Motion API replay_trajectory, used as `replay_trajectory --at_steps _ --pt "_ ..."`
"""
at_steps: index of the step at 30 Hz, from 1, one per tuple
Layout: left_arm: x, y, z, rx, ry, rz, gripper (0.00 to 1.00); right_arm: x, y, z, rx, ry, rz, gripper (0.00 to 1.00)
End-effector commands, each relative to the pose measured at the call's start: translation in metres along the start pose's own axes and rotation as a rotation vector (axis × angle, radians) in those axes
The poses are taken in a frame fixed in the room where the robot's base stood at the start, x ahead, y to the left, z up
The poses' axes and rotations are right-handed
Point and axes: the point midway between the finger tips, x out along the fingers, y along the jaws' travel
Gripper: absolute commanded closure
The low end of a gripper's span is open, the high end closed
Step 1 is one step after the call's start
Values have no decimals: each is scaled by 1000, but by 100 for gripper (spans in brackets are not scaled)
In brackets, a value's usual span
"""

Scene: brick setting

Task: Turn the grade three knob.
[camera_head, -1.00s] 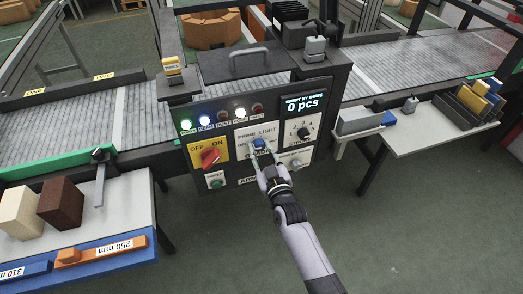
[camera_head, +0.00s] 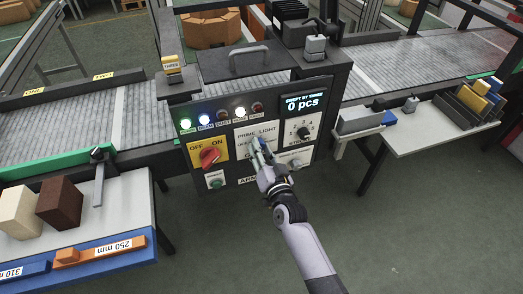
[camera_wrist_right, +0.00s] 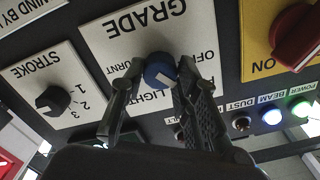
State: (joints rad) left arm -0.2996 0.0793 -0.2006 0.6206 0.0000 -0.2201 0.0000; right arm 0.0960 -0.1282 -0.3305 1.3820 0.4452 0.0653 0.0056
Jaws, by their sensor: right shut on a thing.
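The blue grade knob (camera_wrist_right: 160,74) sits on a white plate (camera_wrist_right: 120,40) marked GRADE, upside down in the right wrist view. A white mark shows on the knob's lower edge. My right gripper (camera_wrist_right: 161,80) has one finger on each side of the knob and is shut on it. In the head view, my right gripper (camera_head: 259,149) reaches up to the plate on the control panel and covers much of the knob. My left gripper is not in view.
The panel (camera_head: 232,113) also has a red OFF/ON switch (camera_head: 209,157) left of the gripper, a black stroke knob (camera_head: 304,133) right of it, and a row of lamps above. Conveyors run behind; side tables flank the panel.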

Motion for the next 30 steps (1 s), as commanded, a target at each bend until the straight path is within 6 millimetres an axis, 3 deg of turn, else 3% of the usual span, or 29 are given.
replay_trajectory --at_steps 9,26,27,30 --pt "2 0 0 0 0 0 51 0 0 2 132 -3 1 99" --pt "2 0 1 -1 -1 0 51 0 0 2 160 -3 1 99" --pt "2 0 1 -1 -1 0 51 0 1 2 160 -3 1 70" --pt "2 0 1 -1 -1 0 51 0 0 1 159 -3 1 63"
